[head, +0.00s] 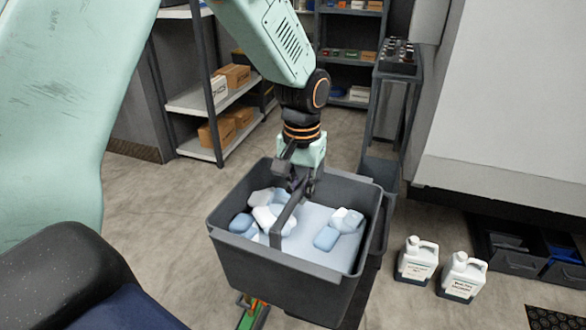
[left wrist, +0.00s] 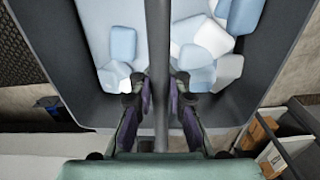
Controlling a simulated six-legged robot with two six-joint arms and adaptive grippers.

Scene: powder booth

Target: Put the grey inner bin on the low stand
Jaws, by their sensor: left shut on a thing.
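The grey inner bin (head: 275,268) hangs below my left gripper (head: 300,185) in the head view. Light blue and white blocks (head: 268,214) lie on its pale floor. A dark handle bar (head: 285,215) spans the bin. My left gripper is shut on this handle. In the left wrist view the two fingers (left wrist: 160,100) close on either side of the handle (left wrist: 158,50), with the bin's blocks (left wrist: 208,45) around it. A dark grey structure (head: 378,225) shows close behind and right of the bin; I cannot tell whether they touch. My right gripper is not in view.
Two white jugs (head: 417,260) (head: 461,277) stand on the floor at right. Dark open bins (head: 515,262) sit beyond them. A shelf with cardboard boxes (head: 217,133) stands at back left, and a narrow rack (head: 398,68) at back right. Floor left of the bin is clear.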

